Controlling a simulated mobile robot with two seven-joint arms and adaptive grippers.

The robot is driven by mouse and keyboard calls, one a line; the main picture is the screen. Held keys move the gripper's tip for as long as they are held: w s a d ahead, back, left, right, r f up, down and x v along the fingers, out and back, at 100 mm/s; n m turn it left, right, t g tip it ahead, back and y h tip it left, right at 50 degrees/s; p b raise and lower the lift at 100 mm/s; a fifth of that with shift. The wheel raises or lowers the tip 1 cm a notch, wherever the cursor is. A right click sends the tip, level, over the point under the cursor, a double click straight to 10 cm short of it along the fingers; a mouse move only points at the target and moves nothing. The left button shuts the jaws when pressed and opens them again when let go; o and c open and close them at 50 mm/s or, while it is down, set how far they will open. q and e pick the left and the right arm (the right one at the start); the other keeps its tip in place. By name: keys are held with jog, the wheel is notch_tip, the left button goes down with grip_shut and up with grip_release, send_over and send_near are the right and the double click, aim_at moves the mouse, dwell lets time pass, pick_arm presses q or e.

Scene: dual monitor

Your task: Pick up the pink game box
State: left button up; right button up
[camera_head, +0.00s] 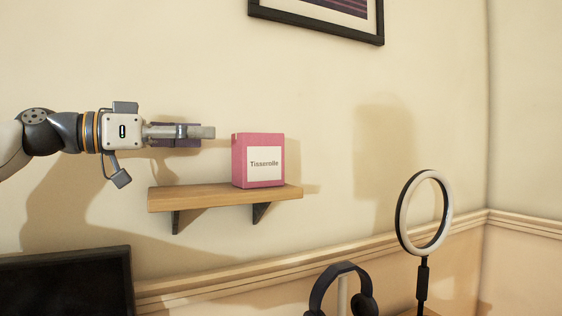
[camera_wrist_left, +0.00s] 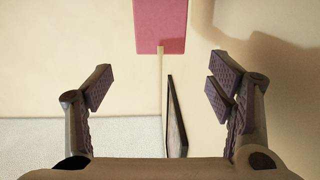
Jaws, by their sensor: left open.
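The pink game box (camera_head: 258,142) stands upright on a wooden wall shelf (camera_head: 190,200), near its right end, with a white label reading roughly "Tisserolle". My left gripper (camera_head: 202,132) reaches in from the left, level with the box's upper part, its tip just short of the box's left side. In the left wrist view the pink box (camera_wrist_left: 160,25) is at the top centre, beyond the open, empty fingers of my left gripper (camera_wrist_left: 160,88). The box does not appear to be between the pads. My right gripper is not in view.
A framed picture (camera_head: 372,36) hangs above right. Below are a dark monitor (camera_head: 65,285), headphones on a stand (camera_head: 342,270) and a ring light (camera_head: 402,215). The wall is close behind the shelf. The left part of the shelf top is bare.

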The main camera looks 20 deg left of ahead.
aim_at(257, 134)
pick_arm(q)
jog(key=shift+x, duration=0.85)
jog(key=x, duration=0.5)
jog(key=b+x, duration=0.1)
jog(key=x, duration=0.4)
jog(key=shift+a+f+b, duration=0.1)
jog(key=shift+f+b, duration=0.15)
jog(key=shift+b, duration=0.05)
jog(key=shift+w+r, duration=0.1)
jog(key=shift+r, duration=0.15)
jog(key=shift+c, duration=0.2)
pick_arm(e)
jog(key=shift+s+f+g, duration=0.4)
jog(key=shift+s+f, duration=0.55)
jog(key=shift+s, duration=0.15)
pick_arm(q)
jog(key=c, duration=1.4)
